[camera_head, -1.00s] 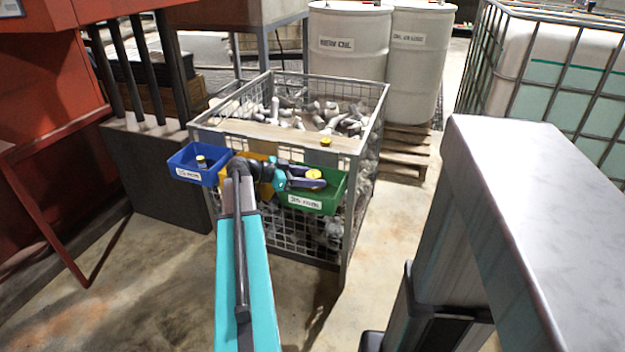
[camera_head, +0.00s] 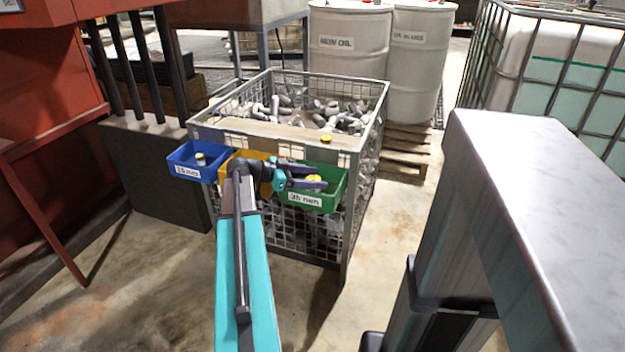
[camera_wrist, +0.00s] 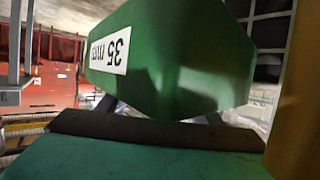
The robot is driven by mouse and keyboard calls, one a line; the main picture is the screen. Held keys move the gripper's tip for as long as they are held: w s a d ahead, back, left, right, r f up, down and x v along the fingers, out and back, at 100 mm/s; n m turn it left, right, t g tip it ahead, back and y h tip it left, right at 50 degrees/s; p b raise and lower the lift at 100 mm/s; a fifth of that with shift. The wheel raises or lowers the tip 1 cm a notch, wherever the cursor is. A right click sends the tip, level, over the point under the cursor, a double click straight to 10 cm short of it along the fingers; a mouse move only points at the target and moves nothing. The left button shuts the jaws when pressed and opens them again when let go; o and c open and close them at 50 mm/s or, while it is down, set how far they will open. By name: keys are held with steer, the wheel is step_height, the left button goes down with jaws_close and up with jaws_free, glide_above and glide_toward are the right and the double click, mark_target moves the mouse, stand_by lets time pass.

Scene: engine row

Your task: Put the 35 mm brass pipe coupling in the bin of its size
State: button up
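The green bin (camera_head: 331,203), labelled 35 mm, hangs on the near side of the wire cage. My gripper (camera_head: 318,177) is over it, with its fingers apart. A brass coupling (camera_head: 316,180) shows between and below the fingers, within the outline of the green bin; it looks free of them, partly hidden by the nearer finger. In the wrist view the outer wall of the green bin (camera_wrist: 190,60) fills the middle and hides the coupling. Another brass piece (camera_head: 326,139) stands on the board behind the bin.
A blue bin (camera_head: 184,172) at the left holds a small brass piece (camera_head: 200,158). A yellow bin (camera_head: 229,168) is partly behind my arm. The wire cage (camera_head: 366,150) holds many grey fittings, with a wooden board (camera_head: 290,133) along its front.

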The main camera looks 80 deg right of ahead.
steer(key=shift+r, duration=0.1)
steer(key=shift+r+p, duration=0.55)
steer(key=shift+p, duration=0.25)
steer(key=v, duration=1.2)
steer(key=shift+p, duration=0.35)
